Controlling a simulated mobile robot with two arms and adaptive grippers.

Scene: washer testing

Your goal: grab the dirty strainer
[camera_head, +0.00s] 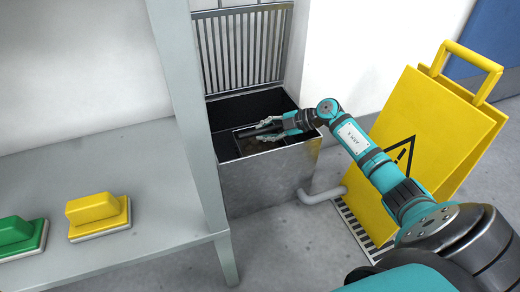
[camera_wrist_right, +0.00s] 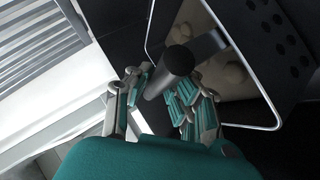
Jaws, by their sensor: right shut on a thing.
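The dirty strainer (camera_head: 262,145) sits low inside the metal sink (camera_head: 265,178), with dark-brown contents. In the right wrist view the strainer (camera_wrist_right: 283,60) shows a thin metal rim, a dark perforated wall and several brownish lumps inside. Its dark round handle (camera_wrist_right: 178,62) lies between the fingers of my right gripper (camera_wrist_right: 160,95). In the head view my right gripper (camera_head: 270,128) reaches into the sink from the right and is shut on this handle. My left gripper is not in view.
A barred grate (camera_head: 245,50) stands upright behind the sink. A grey bench (camera_head: 150,195) on the left holds a yellow brush (camera_head: 97,212) and a green brush (camera_head: 20,235). A yellow warning sign (camera_head: 420,125) stands at right by a floor drain (camera_head: 355,225).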

